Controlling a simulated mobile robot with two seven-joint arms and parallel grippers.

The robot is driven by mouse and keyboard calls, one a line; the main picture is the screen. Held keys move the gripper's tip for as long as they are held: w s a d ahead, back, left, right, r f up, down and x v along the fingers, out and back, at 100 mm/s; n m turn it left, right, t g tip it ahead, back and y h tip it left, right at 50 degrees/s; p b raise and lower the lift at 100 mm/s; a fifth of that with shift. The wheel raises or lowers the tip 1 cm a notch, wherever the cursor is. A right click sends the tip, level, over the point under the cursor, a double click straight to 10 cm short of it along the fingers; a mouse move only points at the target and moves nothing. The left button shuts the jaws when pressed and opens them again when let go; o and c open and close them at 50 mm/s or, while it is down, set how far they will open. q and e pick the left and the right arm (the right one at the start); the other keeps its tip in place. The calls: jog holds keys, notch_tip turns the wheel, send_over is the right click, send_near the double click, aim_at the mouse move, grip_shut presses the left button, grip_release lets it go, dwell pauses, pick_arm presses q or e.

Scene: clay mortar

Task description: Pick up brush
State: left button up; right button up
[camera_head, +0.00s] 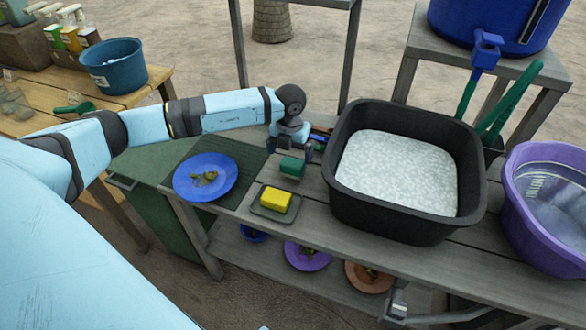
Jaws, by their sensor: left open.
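My left gripper (290,152) hangs over the wooden table, pointing down, with its fingers apart. A small dark green block (292,168) lies just below and in front of the fingers; I cannot tell whether it is a brush or a sponge, or whether they touch. Small blue and red items (321,132) lie behind the gripper, partly hidden by it. Long green handles (520,92) stand at the right behind the black tub; their lower ends are hidden, so I cannot tell what they are.
A yellow sponge (275,199) lies on a small tray (262,212). A blue plate (224,187) with scraps is to the left. A black tub (349,205) of foamy water stands right of the gripper, with a purple basin (520,203) beyond. Plates sit on the lower shelf (340,274).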

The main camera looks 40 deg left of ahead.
aim_at(292, 162)
pick_arm(q)
jog(key=f, duration=0.5)
jog(key=shift+w+d+f, duration=0.15)
jog(key=shift+w+f, duration=0.15)
jog(key=shift+f, duration=0.05)
jog(key=c, duration=1)
